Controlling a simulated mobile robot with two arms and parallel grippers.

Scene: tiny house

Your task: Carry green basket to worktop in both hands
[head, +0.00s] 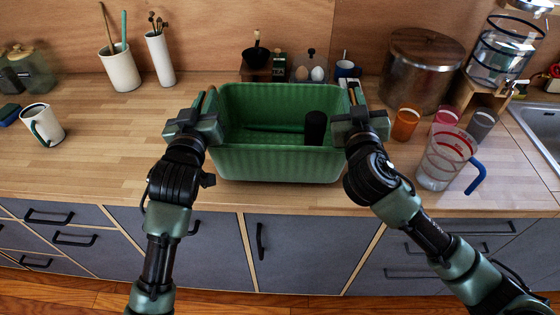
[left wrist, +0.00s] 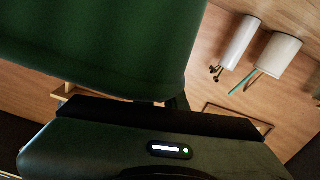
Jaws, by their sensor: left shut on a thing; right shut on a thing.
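The green basket (head: 277,163) is in the middle of the head view, over the front part of the wooden worktop (head: 95,165). A black cylinder (head: 315,128) and a dark green long item (head: 272,128) are inside it. My left gripper (head: 202,112) is shut on the basket's left side and my right gripper (head: 354,108) is shut on its right side. The basket looks level; I cannot tell whether its bottom touches the worktop. In the left wrist view the basket wall (left wrist: 100,40) fills the upper left, and the fingertips are hidden.
A measuring jug (head: 440,160) and tumblers (head: 406,124) stand right of the basket. A steel pot (head: 420,70), small cups and eggs (head: 317,74) are behind. Utensil holders (head: 120,70) and a white mug (head: 42,124) stand left. The worktop left of the basket is mostly clear.

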